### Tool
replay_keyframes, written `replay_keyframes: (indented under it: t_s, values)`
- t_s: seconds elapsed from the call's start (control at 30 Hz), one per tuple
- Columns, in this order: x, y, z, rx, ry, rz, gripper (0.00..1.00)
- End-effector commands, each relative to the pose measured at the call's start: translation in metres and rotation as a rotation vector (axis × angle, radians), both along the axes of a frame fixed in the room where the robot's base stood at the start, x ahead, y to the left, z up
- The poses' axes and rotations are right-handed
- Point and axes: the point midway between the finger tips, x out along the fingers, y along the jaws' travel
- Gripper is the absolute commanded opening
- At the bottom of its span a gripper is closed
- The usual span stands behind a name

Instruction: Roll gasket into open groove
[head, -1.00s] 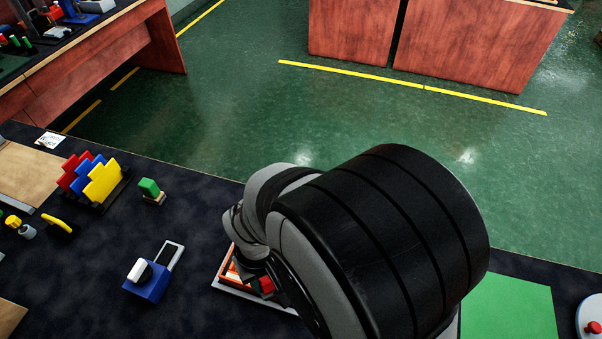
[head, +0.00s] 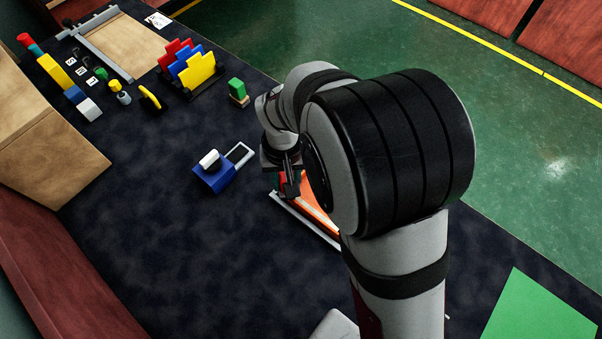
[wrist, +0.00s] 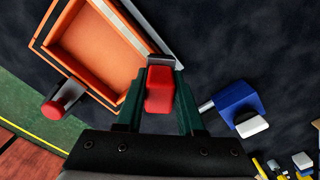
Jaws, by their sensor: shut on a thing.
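My gripper (wrist: 158,92) is shut on a red block-like piece (wrist: 159,94), with a grey end plate just beyond it. In the head view my gripper (head: 290,183) is partly hidden by my arm, beside an orange tray (head: 320,219) with a pale rim. A red round knob (wrist: 53,110) sits at the tray's outer side. I cannot pick out a gasket or an open groove, nor tell whether the held piece touches the tray.
A blue block with a white knob (head: 213,174) and a small framed plate stands left of the tray. Red, blue and yellow upright plates (head: 190,70) and a green block (head: 237,90) stand farther back. A green mat (head: 540,310) lies right. The dark tabletop at front left is bare.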

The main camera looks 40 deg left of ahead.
Motion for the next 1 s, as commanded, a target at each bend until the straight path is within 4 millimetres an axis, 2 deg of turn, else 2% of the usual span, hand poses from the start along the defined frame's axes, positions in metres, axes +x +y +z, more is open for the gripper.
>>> replay_keyframes:
  t_s: [0.1,0.17,0.2,0.8,1.0]
  values:
    - [0.0,0.011,0.0,0.001,-0.001,0.003,0.0]
    - [0.0,0.01,0.007,0.002,-0.002,0.001,0.0]
    - [0.0,0.01,0.018,0.004,-0.003,0.0,0.0]
    - [0.0,0.009,0.07,0.002,-0.002,0.001,0.0]
    - [0.0,0.009,0.08,0.001,-0.001,0.001,0.0]
